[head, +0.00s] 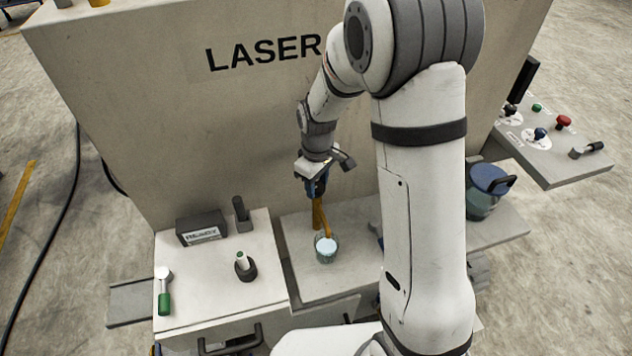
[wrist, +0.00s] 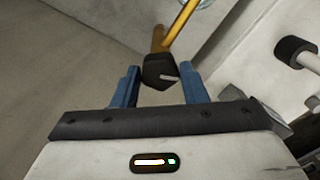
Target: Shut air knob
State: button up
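A black knob (wrist: 161,71) with a white pointer line sits at the end of a yellow pipe (wrist: 181,28) in the wrist view. I see no label saying air on it. In the head view the yellow pipe (head: 318,213) stands below my gripper (head: 317,187), its spout over a cup, and my gripper hides the knob. In the wrist view my gripper (wrist: 160,90) is open, with its blue fingers on either side of the knob. A narrow gap shows at each side. The knob's pointer leans to the right and slightly down.
A clear cup (head: 326,250) with pale blue contents stands under the spout. A READY box (head: 202,228), a black knob (head: 245,266) and a green-handled lever (head: 164,292) are left. A blue-lidded jar (head: 487,190) and control panel (head: 556,165) are right. The LASER wall (head: 200,120) stands behind.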

aim_at(317, 186)
jog(key=c, duration=0.5)
jog(key=shift+f+m+b, duration=0.15)
jog(key=shift+m+b, duration=0.4)
jog(key=shift+m, duration=0.35)
jog(key=shift+m+b, duration=0.45)
jog(key=shift+m, duration=0.95)
jog(key=o, duration=1)
jog(key=shift+r, duration=0.25)
notch_tip(317, 186, up, 7)
jog(key=shift+r+b, duration=0.2)
jog(key=shift+b, duration=0.1)
jog(key=shift+r, duration=0.1)
